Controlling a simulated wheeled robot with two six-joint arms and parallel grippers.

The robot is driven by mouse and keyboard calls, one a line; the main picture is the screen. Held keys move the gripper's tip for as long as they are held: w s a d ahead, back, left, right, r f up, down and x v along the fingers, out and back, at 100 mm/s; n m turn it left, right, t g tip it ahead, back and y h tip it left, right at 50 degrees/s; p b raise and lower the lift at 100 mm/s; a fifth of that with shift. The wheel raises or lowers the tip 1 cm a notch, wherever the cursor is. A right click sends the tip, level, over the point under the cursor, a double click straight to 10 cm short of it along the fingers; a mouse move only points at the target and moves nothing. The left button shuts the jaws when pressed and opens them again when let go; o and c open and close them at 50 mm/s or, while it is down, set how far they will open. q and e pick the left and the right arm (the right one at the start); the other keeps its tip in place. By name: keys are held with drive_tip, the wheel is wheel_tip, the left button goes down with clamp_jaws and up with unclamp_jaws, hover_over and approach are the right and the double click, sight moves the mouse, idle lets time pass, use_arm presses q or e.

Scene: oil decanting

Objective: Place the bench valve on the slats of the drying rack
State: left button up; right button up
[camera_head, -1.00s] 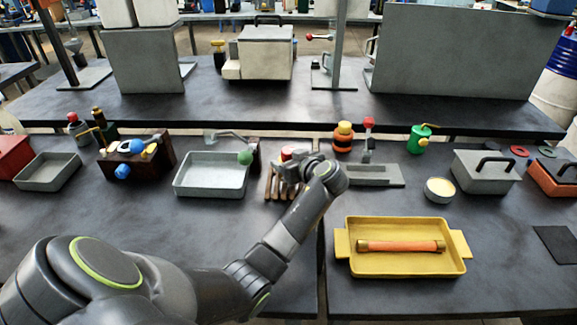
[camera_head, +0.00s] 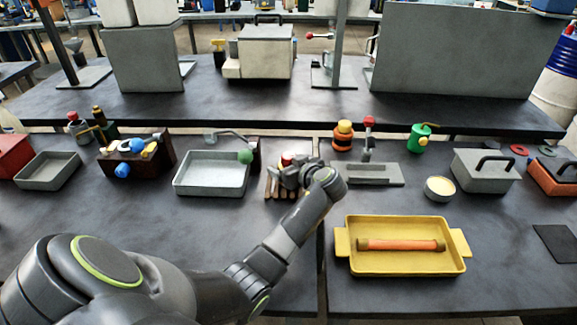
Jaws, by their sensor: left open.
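The drying rack (camera_head: 270,188) is a small rack of light wooden slats in the middle of the table, partly covered by my left gripper. A small red-topped object (camera_head: 287,158), which looks like the bench valve, shows just behind the gripper at the rack. Its lower part is hidden, so I cannot tell just how it rests on the slats. My left gripper (camera_head: 283,180) is open, low over the rack, close to the red-topped object. My right gripper is not in view.
A grey tray (camera_head: 190,190) with a green-knobbed lever stands left of the rack. Right of it are an orange-and-black pot (camera_head: 343,136) and a grey base with a red-knobbed lever (camera_head: 369,121). A yellow tray (camera_head: 350,268) holding an orange tube (camera_head: 400,245) sits front right.

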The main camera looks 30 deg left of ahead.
use_arm(q)
drive_tip(key=shift+d+r, duration=0.15)
drive_tip(key=shift+r, duration=0.05)
drive_tip(key=p+v, duration=0.3)
drive_tip(key=v, duration=0.8)
drive_tip(key=shift+s+d+p, duration=0.2)
drive_tip(key=shift+d+p, duration=0.1)
drive_tip(key=shift+p, duration=0.05)
drive_tip(key=shift+r, duration=0.15)
